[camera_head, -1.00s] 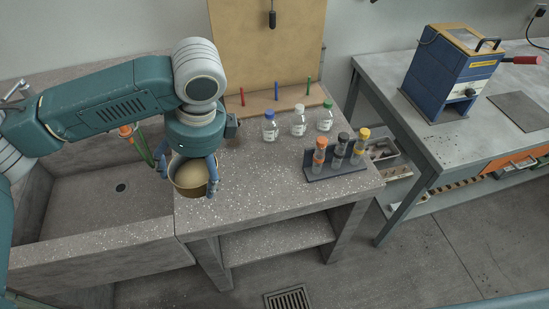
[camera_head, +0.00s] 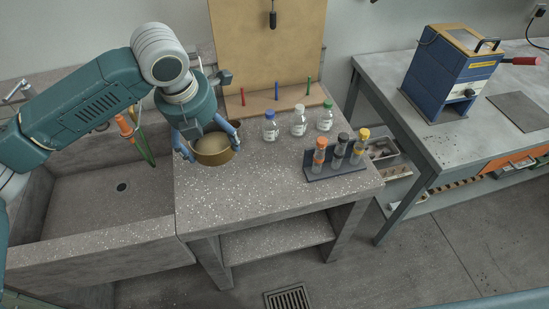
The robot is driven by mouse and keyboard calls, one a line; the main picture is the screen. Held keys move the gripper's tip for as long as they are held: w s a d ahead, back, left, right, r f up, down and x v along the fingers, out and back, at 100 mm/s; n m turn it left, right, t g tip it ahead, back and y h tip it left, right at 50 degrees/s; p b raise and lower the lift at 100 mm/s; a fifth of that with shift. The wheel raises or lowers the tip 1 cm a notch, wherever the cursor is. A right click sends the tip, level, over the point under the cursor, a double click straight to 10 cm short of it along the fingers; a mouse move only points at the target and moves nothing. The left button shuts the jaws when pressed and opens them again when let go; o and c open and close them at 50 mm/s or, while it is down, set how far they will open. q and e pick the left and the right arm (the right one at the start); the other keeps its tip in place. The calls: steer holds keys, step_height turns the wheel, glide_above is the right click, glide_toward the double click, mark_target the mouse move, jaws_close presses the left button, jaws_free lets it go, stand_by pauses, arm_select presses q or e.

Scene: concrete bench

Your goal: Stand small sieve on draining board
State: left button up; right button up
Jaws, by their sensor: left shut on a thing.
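The small sieve (camera_head: 214,157) is a round brass-coloured ring with a pale inside. My left gripper (camera_head: 211,149) is shut on it, with its blue fingers at the left and right sides of the rim. The sieve is over the left end of the speckled bench top (camera_head: 255,185), close to the sink edge. I cannot tell whether its underside touches the surface. A tan board (camera_head: 268,50) stands upright behind, with a flat base carrying red, blue and green pegs. I cannot tell for certain which surface is the draining board. My right gripper is out of view.
Three capped bottles (camera_head: 299,124) stand right of the sieve. A dark rack (camera_head: 339,168) with capped tubes stands farther right. The sink (camera_head: 85,205) opens at left, with an orange-and-green hose (camera_head: 138,139) near its back edge. The bench front is clear.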

arm_select(q)
steer(key=shift+w+d+m, duration=0.1)
steer(key=shift+w+m, duration=0.1)
steer(key=shift+m, duration=0.2)
step_height(320, 180, down, 20)
steer(key=p, duration=0.3)
steer(key=o, duration=1.3)
